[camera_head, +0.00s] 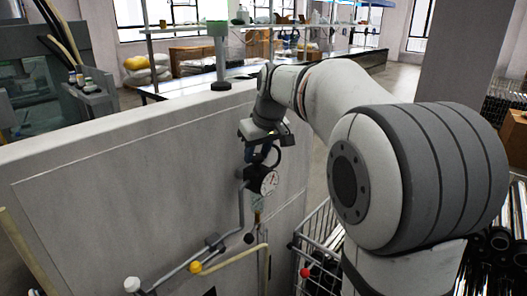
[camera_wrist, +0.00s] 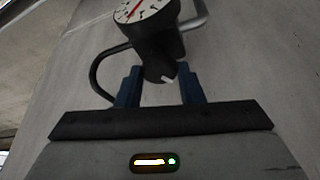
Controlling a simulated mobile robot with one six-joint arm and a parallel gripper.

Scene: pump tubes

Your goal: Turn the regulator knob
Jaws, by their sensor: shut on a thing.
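The regulator is a dark body (camera_head: 255,176) on the grey panel, with a round white dial gauge (camera_head: 269,182) on its front. The gauge has a red needle and also shows at the top of the wrist view (camera_wrist: 138,8). The black regulator knob (camera_wrist: 158,73) has a small white mark and points toward my wrist. My gripper (camera_wrist: 160,78) has its two blue fingers on either side of the knob and is shut on it. In the head view my gripper (camera_head: 262,156) comes down on the regulator from above, and the knob is hard to make out there.
A grey pipe (camera_head: 186,264) runs from the regulator down left along the panel (camera_head: 110,200), past a yellow knob (camera_head: 195,267) and a white knob (camera_head: 132,284). A wire cart (camera_head: 318,245) stands right of the panel. Behind it is a workbench with shelves.

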